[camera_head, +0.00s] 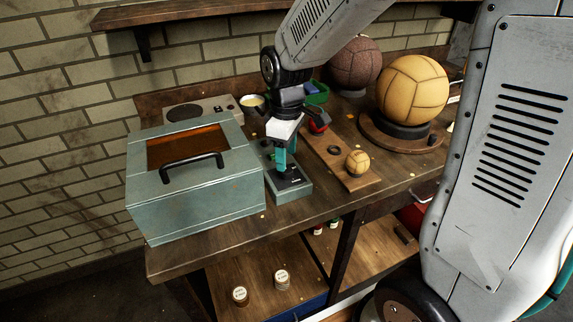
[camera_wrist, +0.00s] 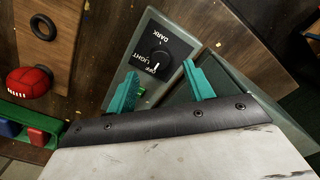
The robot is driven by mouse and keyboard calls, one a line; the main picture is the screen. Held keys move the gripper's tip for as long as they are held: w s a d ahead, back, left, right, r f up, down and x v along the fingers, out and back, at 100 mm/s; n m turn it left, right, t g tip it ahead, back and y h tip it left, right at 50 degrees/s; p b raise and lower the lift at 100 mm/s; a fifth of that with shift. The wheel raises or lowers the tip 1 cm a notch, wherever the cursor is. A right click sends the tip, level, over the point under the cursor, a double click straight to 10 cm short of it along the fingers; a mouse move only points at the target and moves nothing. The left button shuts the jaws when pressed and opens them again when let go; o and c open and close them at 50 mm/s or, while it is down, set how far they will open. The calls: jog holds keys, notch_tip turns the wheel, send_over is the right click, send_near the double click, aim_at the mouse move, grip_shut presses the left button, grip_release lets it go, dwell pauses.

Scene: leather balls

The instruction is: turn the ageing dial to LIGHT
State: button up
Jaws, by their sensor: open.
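The ageing dial (camera_wrist: 160,57) is a small black knob on a black plate marked DARK, LIGHT and OFF in the wrist view. I cannot tell for sure which mark it points to. The plate sits on a grey-green control box (camera_head: 292,192) at the right of the grey-green ageing cabinet (camera_head: 195,201). My gripper (camera_wrist: 160,69) has two teal fingers, open and apart, with the dial just beyond and between their tips. In the head view my gripper (camera_head: 284,168) points down over the plate and hides the dial.
A small tan ball (camera_head: 358,162) sits on a wooden board right of the control box. A large tan ball (camera_head: 412,88) and a brown ball (camera_head: 354,62) stand behind. A red ball (camera_wrist: 28,82) is near the gripper's left in the wrist view. The cabinet is close on the left.

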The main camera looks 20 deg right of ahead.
aim_at(287, 173)
jog(key=shift+f, duration=2.1)
jog(key=c, duration=1)
jog(key=shift+m, duration=0.3)
jog(key=m, duration=0.9)
